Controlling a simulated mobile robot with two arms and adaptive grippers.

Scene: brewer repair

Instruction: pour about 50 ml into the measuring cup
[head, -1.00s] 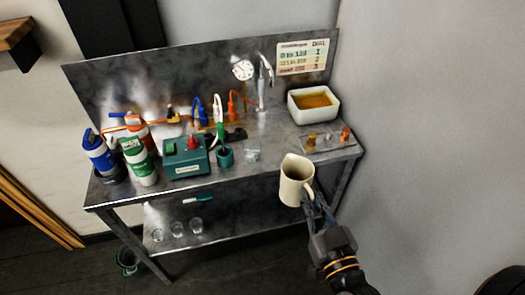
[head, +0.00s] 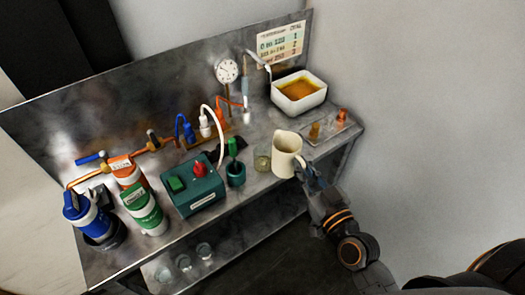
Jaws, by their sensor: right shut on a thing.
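A cream pitcher (head: 285,158) is upright, its open mouth facing up. My right gripper (head: 306,178) is shut on the pitcher's handle side, at its lower right. The pitcher appears at the front edge of the steel bench; whether it touches the bench top is unclear. A small clear glass cup (head: 262,161), which looks like the measuring cup, stands on the bench just left of the pitcher. Its markings and contents are too small to read. The pitcher's contents cannot be made out. My left gripper is out of view.
Small glasses (head: 203,251) stand on the lower shelf. A wall is right.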

